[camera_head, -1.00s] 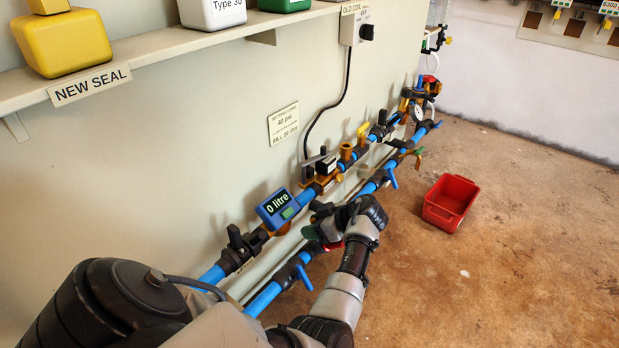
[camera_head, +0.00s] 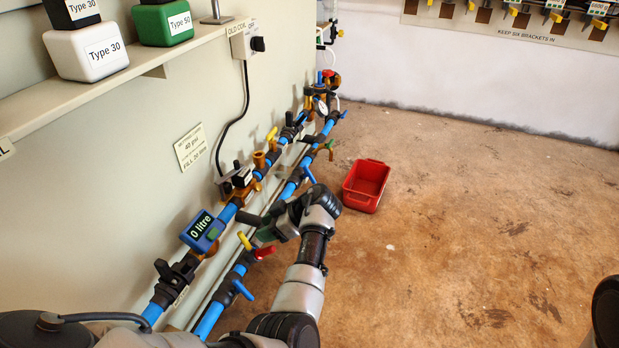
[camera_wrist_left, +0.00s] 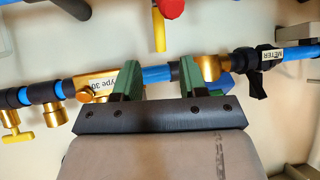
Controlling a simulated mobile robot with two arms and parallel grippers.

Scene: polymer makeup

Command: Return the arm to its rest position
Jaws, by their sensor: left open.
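My left arm comes in from the bottom and reaches toward the pipes along the wall. My left gripper (camera_head: 262,226) is beside the lower blue pipe (camera_head: 213,316), near a red and a yellow handle; the forearm partly hides it. In the left wrist view its two green fingers (camera_wrist_left: 158,72) stand apart with a gap between them. Behind them runs a blue pipe with brass fittings and a "Type 30" label (camera_wrist_left: 103,84). I see nothing held between the fingers. My right gripper is not in view.
A blue meter (camera_head: 202,231) reading "0 litre" sits on the upper pipe. A red bin (camera_head: 366,187) stands on the brown floor, right of the arm. A shelf (camera_head: 120,85) with white and green containers juts from the wall. The floor at right is open.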

